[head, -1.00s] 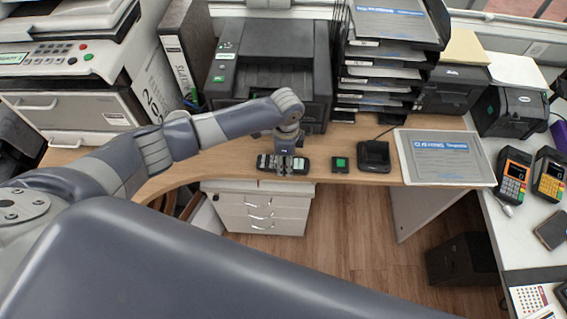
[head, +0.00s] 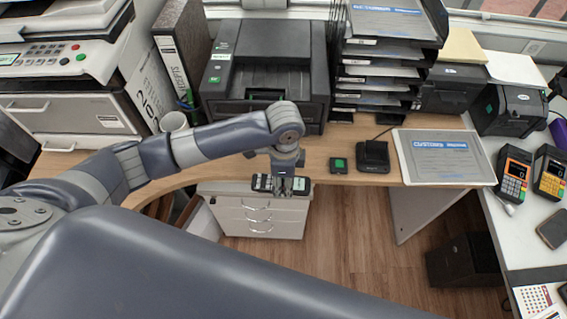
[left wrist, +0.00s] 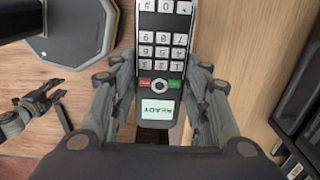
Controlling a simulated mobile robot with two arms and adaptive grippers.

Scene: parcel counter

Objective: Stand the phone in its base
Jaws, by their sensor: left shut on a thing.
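The phone (head: 263,183) is dark with light keys and a small screen. My left gripper (head: 282,186) is shut across it, and it appears level in front of the counter's edge. In the left wrist view the phone (left wrist: 163,48) lies between the fingers of my left gripper (left wrist: 160,88), keys and screen facing the camera. The phone base (head: 373,157), a black cradle with a cable, stands empty on the counter to the right, apart from the phone. My right gripper (left wrist: 42,102) seems to show at the left of the wrist view; its opening is unclear.
A small black box with a green top (head: 339,165) sits left of the base. A framed sheet (head: 440,158) lies to its right. A printer (head: 265,75) and a stack of trays (head: 385,60) stand behind. White drawers (head: 255,215) are below the counter.

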